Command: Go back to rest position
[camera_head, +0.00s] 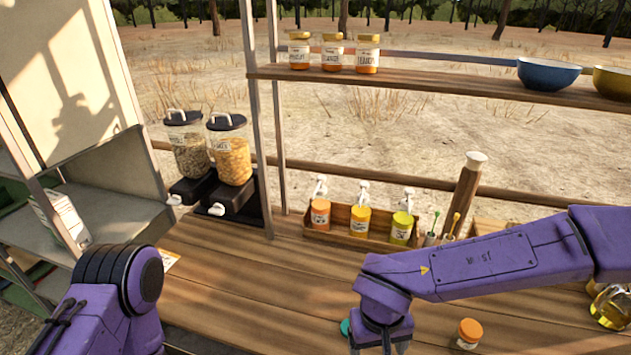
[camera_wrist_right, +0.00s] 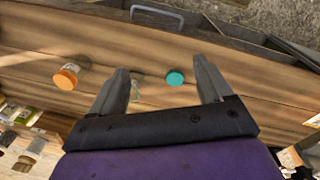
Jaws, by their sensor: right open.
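My right arm reaches in from the right in the head view, with its wrist over the wooden counter (camera_head: 250,290). My right gripper (camera_wrist_right: 160,66) is open, its two fingers apart with nothing gripped. A jar with a teal lid (camera_wrist_right: 175,78) shows between the fingers in the wrist view; how far below them it is I cannot tell. In the head view only a bit of its teal lid (camera_head: 345,327) shows beside my wrist. A jar with an orange lid (camera_head: 468,333) stands to the right. My left arm shows at bottom left; its gripper is out of view.
Two dispensers (camera_head: 229,155) stand at left. A shelf (camera_head: 440,82) above holds three jars and bowls (camera_head: 548,73). An oil bottle (camera_head: 611,305) stands at right. The counter's left-middle is clear.

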